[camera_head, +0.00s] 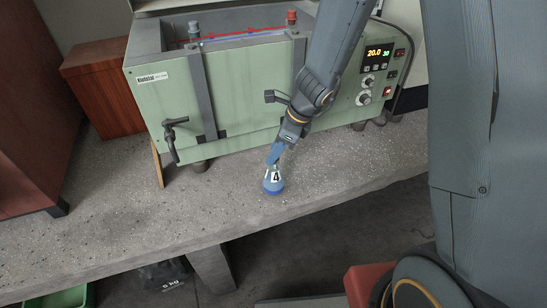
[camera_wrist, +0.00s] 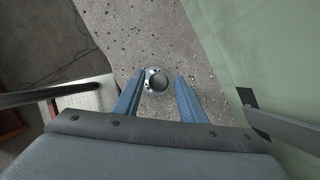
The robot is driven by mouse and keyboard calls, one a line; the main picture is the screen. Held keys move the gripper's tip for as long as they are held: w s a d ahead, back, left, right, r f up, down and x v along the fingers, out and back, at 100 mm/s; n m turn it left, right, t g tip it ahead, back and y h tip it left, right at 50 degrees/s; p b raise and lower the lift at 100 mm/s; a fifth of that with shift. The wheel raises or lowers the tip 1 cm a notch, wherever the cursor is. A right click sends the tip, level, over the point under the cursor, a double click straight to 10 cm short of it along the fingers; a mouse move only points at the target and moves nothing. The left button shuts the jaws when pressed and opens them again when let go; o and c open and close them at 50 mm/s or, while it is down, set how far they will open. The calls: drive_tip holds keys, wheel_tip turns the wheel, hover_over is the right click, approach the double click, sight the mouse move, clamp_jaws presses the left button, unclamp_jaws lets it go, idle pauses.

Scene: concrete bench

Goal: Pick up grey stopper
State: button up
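The grey stopper (camera_wrist: 159,82) shows in the wrist view as a dark round disc seen from above, with a paler glassy ring around it. It appears to sit in the mouth of a small flask (camera_head: 273,183), which stands upright on the bench with blue liquid and a label reading 4. My gripper (camera_wrist: 160,76) is open, with one blue finger on each side of the stopper and visible gaps between. In the head view my gripper (camera_head: 275,153) is over the flask's top and hides the stopper.
A green water bath (camera_head: 230,95) with a lit display, a tap and red-capped fittings stands close behind the flask. The concrete bench (camera_head: 110,215) is clear to the left, and its front edge is near. A brown wooden box (camera_head: 105,90) stands back left.

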drive_tip(key=c, duration=0.8)
